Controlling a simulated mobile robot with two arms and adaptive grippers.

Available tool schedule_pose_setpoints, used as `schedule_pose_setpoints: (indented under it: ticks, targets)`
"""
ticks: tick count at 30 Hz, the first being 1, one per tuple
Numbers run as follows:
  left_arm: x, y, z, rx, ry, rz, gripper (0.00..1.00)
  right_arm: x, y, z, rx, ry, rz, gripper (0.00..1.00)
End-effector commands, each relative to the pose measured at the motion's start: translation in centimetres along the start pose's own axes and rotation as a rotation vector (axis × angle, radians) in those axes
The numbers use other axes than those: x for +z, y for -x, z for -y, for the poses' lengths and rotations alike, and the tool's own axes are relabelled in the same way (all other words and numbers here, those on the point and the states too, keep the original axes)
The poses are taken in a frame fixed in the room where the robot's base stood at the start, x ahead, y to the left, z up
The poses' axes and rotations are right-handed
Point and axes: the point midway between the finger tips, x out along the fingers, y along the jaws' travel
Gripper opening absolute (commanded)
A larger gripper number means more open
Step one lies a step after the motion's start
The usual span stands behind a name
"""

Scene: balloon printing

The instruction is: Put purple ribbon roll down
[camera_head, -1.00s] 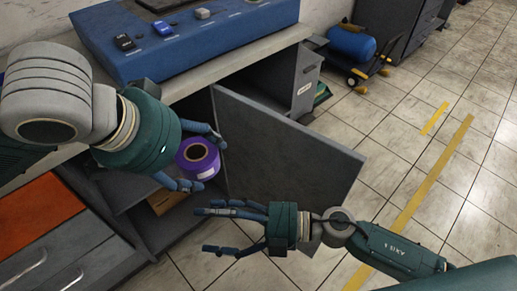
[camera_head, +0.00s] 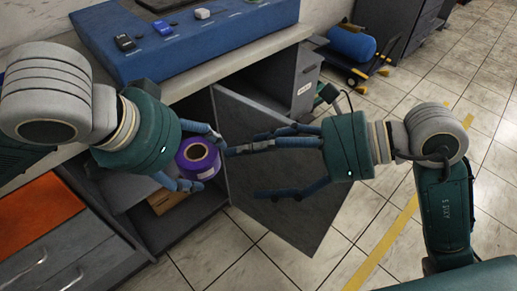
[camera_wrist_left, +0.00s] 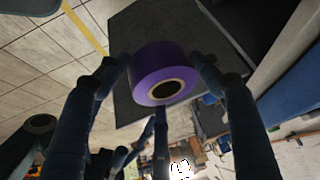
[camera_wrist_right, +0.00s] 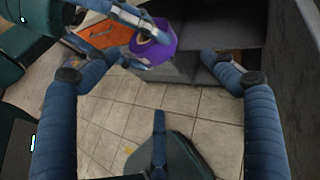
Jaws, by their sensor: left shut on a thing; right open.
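The purple ribbon roll (camera_head: 199,160) is held between the fingers of my left gripper (camera_head: 203,158), in front of the open cabinet under the counter. In the left wrist view the roll (camera_wrist_left: 163,75) sits between the fingers with its brown core showing. My right gripper (camera_head: 278,164) is open and empty, to the right of the roll, its fingers pointing left in front of the cabinet door. In the right wrist view the roll (camera_wrist_right: 155,45) is at the top, beyond the right fingers; I cannot tell if they touch it.
The open grey cabinet door (camera_head: 290,195) stands behind my right gripper. A blue machine (camera_head: 190,40) with switches rests on the counter (camera_head: 240,60). An orange panel (camera_head: 35,210) is at the left. A blue tank on a cart (camera_head: 350,42) stands at the back. Tiled floor is free at the right.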

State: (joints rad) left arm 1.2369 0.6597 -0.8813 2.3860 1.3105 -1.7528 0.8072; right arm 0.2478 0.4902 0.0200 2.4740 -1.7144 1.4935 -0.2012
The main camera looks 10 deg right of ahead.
Motion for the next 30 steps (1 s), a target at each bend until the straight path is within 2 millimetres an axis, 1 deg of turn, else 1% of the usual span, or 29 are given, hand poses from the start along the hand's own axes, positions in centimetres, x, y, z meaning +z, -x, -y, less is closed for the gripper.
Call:
schedule_pose_setpoints:
  ticks: [1,3,5,7,11,18,21,25,30]
  targets:
    - [0.0,0.0,0.0,0.0,0.0,-0.001,0.38,0.8,0.4,0.0,-0.009,0.032,0.024,0.84]
    - [0.0,0.0,0.0,0.0,0.0,0.0,0.38,1.4,0.7,0.1,-0.017,0.062,0.043,0.84]
    - [0.0,0.0,0.0,0.0,0.0,0.0,0.38,1.7,0.5,0.1,-0.019,0.074,0.051,0.84]
    - [0.0,0.0,0.0,0.0,0.0,-0.001,0.38,1.9,-0.1,0.1,-0.019,0.077,0.055,0.84]
    - [0.0,0.0,0.0,0.0,0.0,0.0,0.38,2.0,-2.1,0.0,-0.016,0.076,0.055,0.84]
    - [0.0,0.0,0.0,0.0,0.0,0.0,0.38,2.2,-6.9,0.1,-0.016,0.072,0.055,0.84]
    - [0.0,0.0,0.0,0.0,0.0,-0.001,0.38,2.2,-8.5,0.1,-0.016,0.072,0.053,0.84]
    - [0.0,0.0,0.0,0.0,0.0,-0.001,0.38,2.3,-10.0,0.3,-0.017,0.071,0.053,0.84]
    - [0.0,0.0,0.0,0.0,0.0,-0.001,0.38,2.3,-11.0,0.3,-0.019,0.072,0.051,0.84]
